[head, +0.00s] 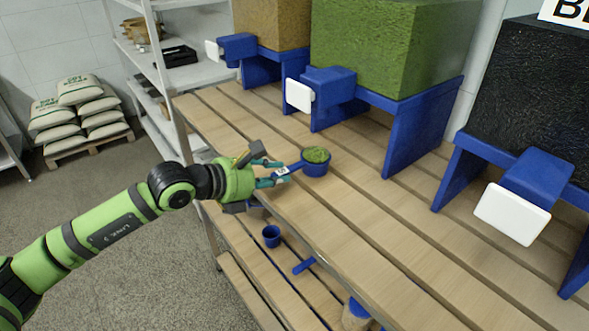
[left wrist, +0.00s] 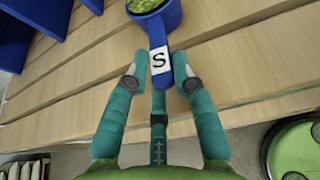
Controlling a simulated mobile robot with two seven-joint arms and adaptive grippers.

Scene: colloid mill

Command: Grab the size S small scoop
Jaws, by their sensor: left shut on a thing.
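The small scoop (head: 315,163) is a blue cup with a straight handle, filled with green granules, over the slatted wooden table top. In the left wrist view the scoop's handle (left wrist: 157,38) carries a white label with a black S. My left gripper (head: 268,173) has its teal fingers on both sides of the handle end and is shut on it. I cannot tell whether the cup touches the slats. My right gripper is not in view.
Blue stands with white-ended dispensers hold a brown block (head: 270,24), a green block (head: 385,45) and a black block (head: 530,95) behind. A blue cup (head: 271,236) and a blue handle (head: 304,266) are on the lower shelf. The front slats (head: 340,225) are clear.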

